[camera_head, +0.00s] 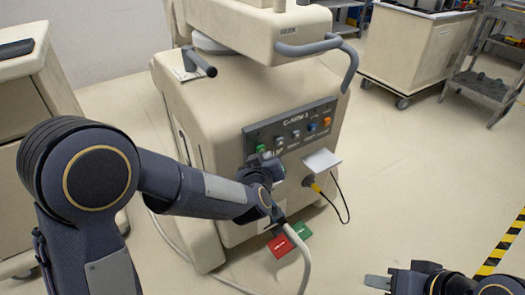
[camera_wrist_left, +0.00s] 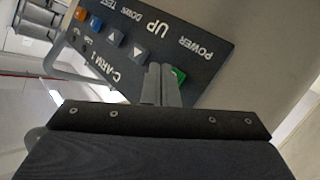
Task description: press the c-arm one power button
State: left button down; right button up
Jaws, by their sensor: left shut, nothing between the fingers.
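The C-arm 1 cart is a beige covered unit (camera_head: 215,100) in the middle of the head view. Its dark control panel (camera_head: 292,122) carries a green power button (camera_head: 261,148) at the left end. The button also shows in the left wrist view (camera_wrist_left: 179,74), beside the word POWER. My left gripper (camera_head: 270,160) is shut and empty, its tips close in front of the panel at the green button. In the left wrist view the shut fingers (camera_wrist_left: 160,72) partly cover the button's edge; I cannot tell whether they touch it. My right gripper (camera_head: 377,281) is low at the right.
Red and green pedals (camera_head: 281,245) lie on the floor. Other carts stand left and at the back right.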

pick_arm(q)
jog(key=shift+w+a, duration=0.1)
jog(key=shift+w, duration=0.05)
dwell(0.4)
jog(key=shift+w+a, duration=0.2)
jog(key=shift+w, duration=0.05)
jog(key=shift+w+a, duration=0.15)
jog(key=shift+w, duration=0.05)
dwell(0.6)
jog(key=shift+s, duration=0.1)
jog(key=shift+s+d, duration=0.4)
jog(key=shift+s, duration=0.1)
jog(key=s+d, duration=0.1)
jog(key=s, duration=0.1)
jog(key=s+d+p, duration=0.1)
jog(key=s+d, duration=0.1)
jog(key=shift+s+d, duration=0.3)
jog(key=shift+s, duration=0.1)
dwell(0.4)
